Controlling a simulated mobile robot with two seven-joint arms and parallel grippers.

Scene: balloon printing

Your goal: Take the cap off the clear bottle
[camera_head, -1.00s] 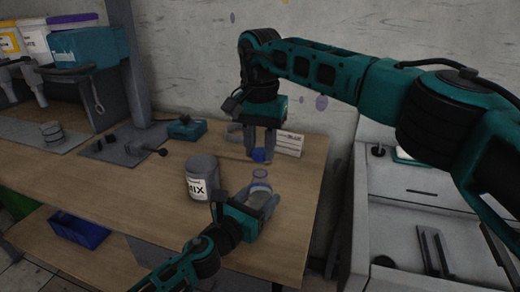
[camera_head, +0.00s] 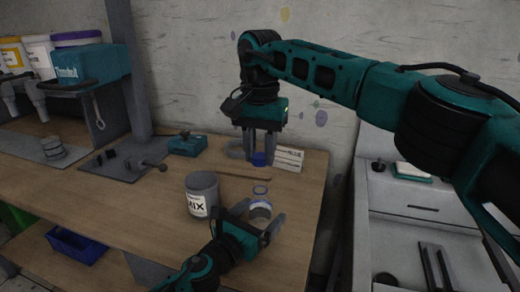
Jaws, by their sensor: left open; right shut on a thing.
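The clear bottle (camera_head: 260,209) stands upright on the wooden table, its top uncovered. My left gripper (camera_head: 259,214) is open, with its fingers around the bottle's sides, partly hiding it. I cannot tell whether they touch it. My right gripper (camera_head: 259,157) points down above and behind the bottle. It is shut on the blue cap (camera_head: 259,159), which is apart from the bottle and above its neck.
A grey jar labelled MIX (camera_head: 202,196) stands close left of the bottle. A white labelled block (camera_head: 290,158) is behind, right of the cap. A teal box (camera_head: 187,145) sits farther back. The table's front-left area is clear.

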